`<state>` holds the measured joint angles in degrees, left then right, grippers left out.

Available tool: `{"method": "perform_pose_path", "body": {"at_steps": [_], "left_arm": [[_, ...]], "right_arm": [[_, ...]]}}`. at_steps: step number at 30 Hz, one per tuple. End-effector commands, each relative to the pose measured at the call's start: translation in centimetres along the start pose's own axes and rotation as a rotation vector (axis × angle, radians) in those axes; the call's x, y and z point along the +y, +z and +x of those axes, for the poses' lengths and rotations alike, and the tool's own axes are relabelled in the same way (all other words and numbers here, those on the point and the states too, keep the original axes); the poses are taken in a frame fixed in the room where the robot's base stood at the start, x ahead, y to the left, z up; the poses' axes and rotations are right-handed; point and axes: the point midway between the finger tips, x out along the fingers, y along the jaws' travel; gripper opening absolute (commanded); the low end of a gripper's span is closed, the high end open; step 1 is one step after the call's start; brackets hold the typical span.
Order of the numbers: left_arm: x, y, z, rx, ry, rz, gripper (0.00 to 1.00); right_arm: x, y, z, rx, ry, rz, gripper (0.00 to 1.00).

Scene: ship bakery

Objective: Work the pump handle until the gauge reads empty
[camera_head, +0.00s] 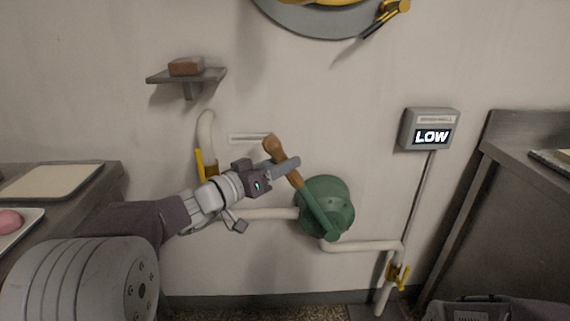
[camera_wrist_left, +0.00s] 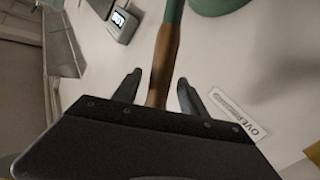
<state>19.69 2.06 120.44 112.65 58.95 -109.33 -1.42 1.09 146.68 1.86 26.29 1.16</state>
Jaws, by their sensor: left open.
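The green pump (camera_head: 335,200) is on the wall among white pipes. Its handle (camera_head: 274,146) has a brown wooden grip on a green lever and tilts up to the left. My left gripper (camera_head: 284,166) is at the wooden grip, hiding part of it. In the left wrist view the handle (camera_wrist_left: 166,50) runs between the two spread fingers (camera_wrist_left: 158,92), with gaps showing on both sides. The grey gauge box (camera_head: 430,129) on the right reads LOW; it also shows in the left wrist view (camera_wrist_left: 122,25). My right gripper is not visible.
A small shelf (camera_head: 190,76) with a brown block (camera_head: 186,66) is up left. Yellow valve levers sit on the pipes left and right (camera_head: 398,275). Counters stand at both sides; the left one holds trays (camera_head: 55,181). The wall between pump and gauge is clear.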

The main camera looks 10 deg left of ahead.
Motion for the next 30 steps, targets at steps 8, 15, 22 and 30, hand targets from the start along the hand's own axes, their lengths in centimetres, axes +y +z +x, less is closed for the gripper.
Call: {"method": "perform_pose_path", "body": {"at_steps": [8,15,22,30], "left_arm": [[0.02,0.06,1.32,-0.001,0.000,0.000,0.50],[0.02,0.06,1.27,-0.001,0.000,0.000,0.14],[0.01,0.06,1.26,-0.001,0.000,0.000,0.00],[0.00,0.07,1.25,-0.002,-0.001,0.000,0.00]], "right_arm": [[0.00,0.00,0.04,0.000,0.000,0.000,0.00],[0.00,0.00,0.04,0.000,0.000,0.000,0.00],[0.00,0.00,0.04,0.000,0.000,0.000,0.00],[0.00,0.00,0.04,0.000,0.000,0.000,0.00]]}}
